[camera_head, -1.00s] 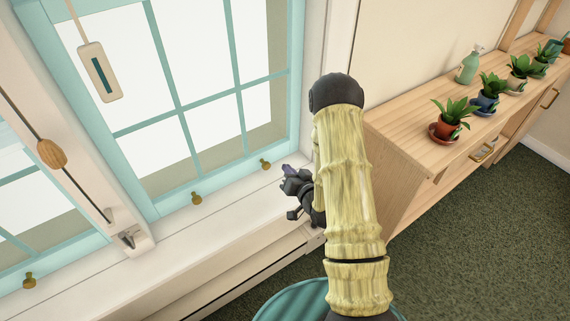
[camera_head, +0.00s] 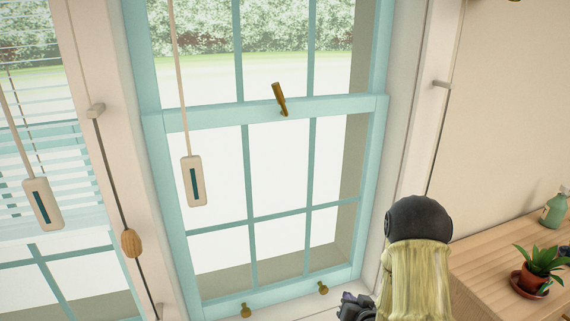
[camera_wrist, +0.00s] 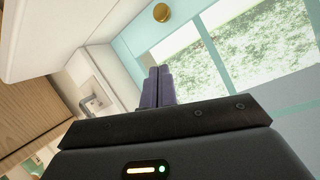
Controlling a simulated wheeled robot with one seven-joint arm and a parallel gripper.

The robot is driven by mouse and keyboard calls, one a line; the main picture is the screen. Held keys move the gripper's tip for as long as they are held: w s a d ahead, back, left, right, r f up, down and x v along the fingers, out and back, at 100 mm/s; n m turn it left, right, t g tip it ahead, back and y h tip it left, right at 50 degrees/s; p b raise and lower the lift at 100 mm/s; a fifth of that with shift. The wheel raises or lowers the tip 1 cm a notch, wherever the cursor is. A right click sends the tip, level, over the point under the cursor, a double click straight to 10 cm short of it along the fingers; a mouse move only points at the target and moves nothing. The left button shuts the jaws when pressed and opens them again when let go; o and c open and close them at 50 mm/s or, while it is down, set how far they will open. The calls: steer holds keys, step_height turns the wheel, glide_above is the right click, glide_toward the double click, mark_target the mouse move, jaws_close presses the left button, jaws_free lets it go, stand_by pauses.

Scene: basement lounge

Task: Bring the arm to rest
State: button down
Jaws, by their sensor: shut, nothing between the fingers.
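My arm, with its yellow furry sleeve (camera_head: 416,282) and dark rounded joint, is at the lower right of the head view, bent in front of the window sill. My gripper (camera_head: 348,303) shows just left of the sleeve, near the lower right corner of the window; the sleeve and picture edge partly hide it. In the wrist view the two dark purple fingers of my gripper (camera_wrist: 161,84) are together, with nothing between them. They point toward the window frame, below a round brass knob (camera_wrist: 161,12).
A pale blue sash window (camera_head: 250,225) with brass knobs stands ahead, a brass latch (camera_head: 279,98) on its middle rail. Cord pulls (camera_head: 194,182) hang in front. At right, a wooden cabinet (camera_head: 490,265) carries a potted plant (camera_head: 541,268) and a green bottle (camera_head: 554,210).

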steer(key=s+a+r+n+g+h, duration=0.1)
steer(key=s+a+r+g, duration=0.1)
steer(key=s+r+g, duration=0.6)
steer(key=s+a+r+n+g+h, duration=0.15)
steer(key=s+r, duration=0.25)
steer(key=s, duration=0.8)
step_height(320, 180, up, 14)
steer(key=g+p, duration=0.1)
steer(key=p, duration=1.3)
steer(key=shift+p, duration=0.3)
steer(key=shift+y, duration=0.25)
